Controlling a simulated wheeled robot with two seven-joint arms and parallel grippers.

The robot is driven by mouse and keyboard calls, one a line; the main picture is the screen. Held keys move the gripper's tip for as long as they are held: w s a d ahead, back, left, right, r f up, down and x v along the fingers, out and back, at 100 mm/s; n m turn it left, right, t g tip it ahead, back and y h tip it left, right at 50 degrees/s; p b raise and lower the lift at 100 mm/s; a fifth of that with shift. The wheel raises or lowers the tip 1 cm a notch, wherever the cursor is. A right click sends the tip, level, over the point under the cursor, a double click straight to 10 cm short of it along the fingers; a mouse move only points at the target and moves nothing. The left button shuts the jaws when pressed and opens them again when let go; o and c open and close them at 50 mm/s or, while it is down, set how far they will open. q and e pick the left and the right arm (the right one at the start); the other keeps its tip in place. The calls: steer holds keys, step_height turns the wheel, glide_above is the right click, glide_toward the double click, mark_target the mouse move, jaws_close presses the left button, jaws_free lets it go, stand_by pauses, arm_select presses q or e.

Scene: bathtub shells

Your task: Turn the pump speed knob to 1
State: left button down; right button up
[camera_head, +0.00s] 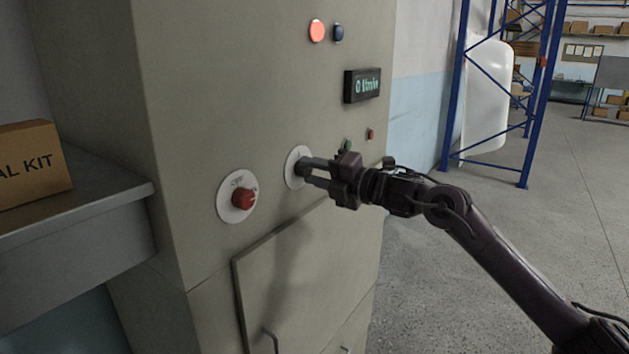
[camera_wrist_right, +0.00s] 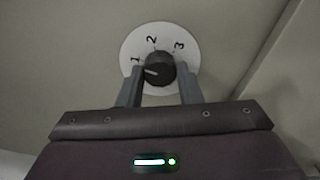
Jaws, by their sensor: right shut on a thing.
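The pump speed knob is a dark round knob on a white dial plate (camera_head: 293,165) on the front of the beige cabinet. In the right wrist view the knob (camera_wrist_right: 160,66) sits at the middle of its dial, which is marked 1, 2 and 3. The white pointer line on the knob points left, close to the 1. My right gripper (camera_head: 305,172) is shut on the knob, one finger on each side. In the head view the fingers hide most of the knob. My left gripper is not in view.
A red knob (camera_head: 243,198) on a white plate is left of the gripper. Above are a small display (camera_head: 362,85), a lit red lamp (camera_head: 317,31) and a blue button (camera_head: 338,33). A shelf (camera_head: 110,197) with a cardboard box (camera_head: 32,165) is at left. A door panel is below.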

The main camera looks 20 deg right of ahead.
steer(key=shift+f+n+b, duration=0.2)
steer(key=shift+n+b, duration=0.1)
steer(key=shift+n, duration=0.4)
steer(key=o, duration=1)
steer(key=shift+r, duration=0.1)
